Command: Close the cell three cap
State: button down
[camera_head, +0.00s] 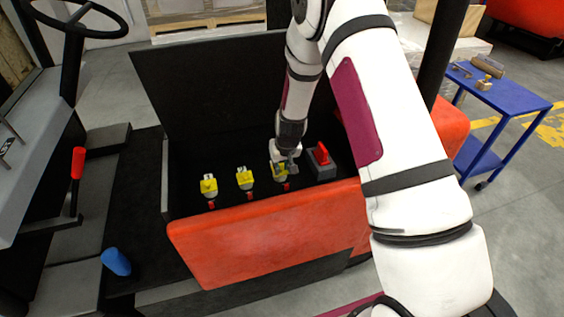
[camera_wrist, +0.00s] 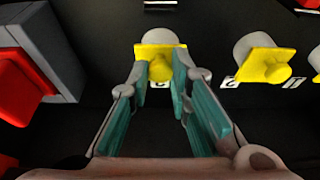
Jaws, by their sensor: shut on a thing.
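Several yellow caps sit in a row inside the dark open compartment. The cap nearest the grey block shows in the head view (camera_head: 278,168) and at the top centre of the wrist view (camera_wrist: 150,50). My gripper (camera_wrist: 161,78) is shut on this cap, with its teal finger pads on either side of the knob. In the head view my gripper (camera_head: 288,162) reaches down into the compartment and partly hides this cap. The middle cap (camera_head: 245,179) and the left cap (camera_head: 209,186) stand apart from it; the middle one also shows in the wrist view (camera_wrist: 264,66).
A grey block with a red handle (camera_head: 321,154) stands just right of the held cap. The raised dark lid (camera_head: 205,85) stands behind, and the orange front wall (camera_head: 260,240) is in front. A blue cart (camera_head: 510,100) stands at the right.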

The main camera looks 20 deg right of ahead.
dwell(0.3)
jog(key=c, duration=1.5)
grip_release()
jog(key=shift+o, duration=0.2)
jog(key=v, duration=1.2)
jog(key=shift+s, duration=0.15)
